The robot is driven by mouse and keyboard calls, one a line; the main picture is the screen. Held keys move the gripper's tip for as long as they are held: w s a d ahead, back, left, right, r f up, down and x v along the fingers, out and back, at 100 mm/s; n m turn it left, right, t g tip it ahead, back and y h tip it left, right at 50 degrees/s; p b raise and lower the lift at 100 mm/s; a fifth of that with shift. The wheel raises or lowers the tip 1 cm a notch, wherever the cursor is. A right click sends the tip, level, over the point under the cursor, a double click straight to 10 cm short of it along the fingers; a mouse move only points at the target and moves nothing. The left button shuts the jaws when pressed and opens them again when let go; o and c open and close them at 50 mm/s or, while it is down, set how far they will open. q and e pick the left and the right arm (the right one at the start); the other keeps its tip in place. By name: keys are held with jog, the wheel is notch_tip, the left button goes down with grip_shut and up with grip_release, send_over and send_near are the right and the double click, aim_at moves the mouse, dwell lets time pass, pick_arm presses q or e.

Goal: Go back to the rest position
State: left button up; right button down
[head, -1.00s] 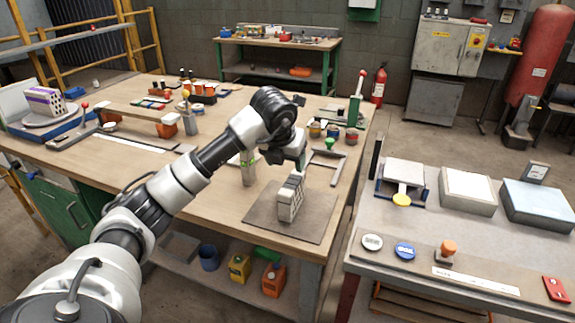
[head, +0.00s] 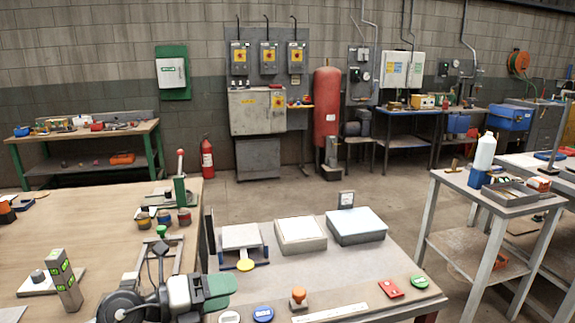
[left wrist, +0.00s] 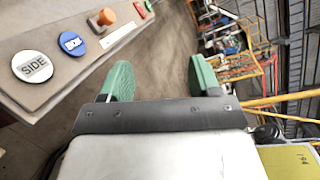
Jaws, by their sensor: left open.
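The hollow brick is out of view in both current frames. My right gripper does not show.
The grey side table (head: 285,262) holds pads, round discs and an orange-knobbed stamp (head: 298,298). A grey block with green labels (head: 62,280) stands on the workbench. A metal stand (head: 470,210) is at the right. Open floor (head: 330,195) lies behind the table.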

pick_arm(q)
jog(key=s+a+r+n+t+y, duration=0.1)
jog(key=s+a+n+t+y, duration=0.15)
jog(key=n+t, duration=0.55)
jog(key=s+a+r+n+t+y, duration=0.1)
jog(key=a+n+t+y, duration=0.15)
jog(key=n+t, duration=0.55)
jog(key=s+a+f+n+g+y, duration=0.2)
jog(key=a+f+n+g+y, duration=0.1)
jog(key=f+n+g+y, duration=0.25)
jog(key=s+a+f+n+g+y, duration=0.25)
jog(key=f+n+y, duration=0.3)
jog(key=n, duration=0.35)
jog(key=s+d+f+n+g+h, duration=0.1)
jog(key=s+f+n+g, duration=0.1)
jog(key=s+f+g, duration=0.6)
jog(key=s+d+f+n+g+h, duration=0.1)
jog(key=s+f+g, duration=0.35)
jog(key=s, duration=0.75)
notch_tip(320, 180, down, 22)
jog(key=p, duration=0.2)
jog(key=s+a+f+g+p, duration=0.2)
jog(key=s+f, duration=1.4)
jog(key=shift+s+a+p, duration=0.25)
jog(key=shift+a+p, duration=0.05)
jog(key=shift+a, duration=0.05)
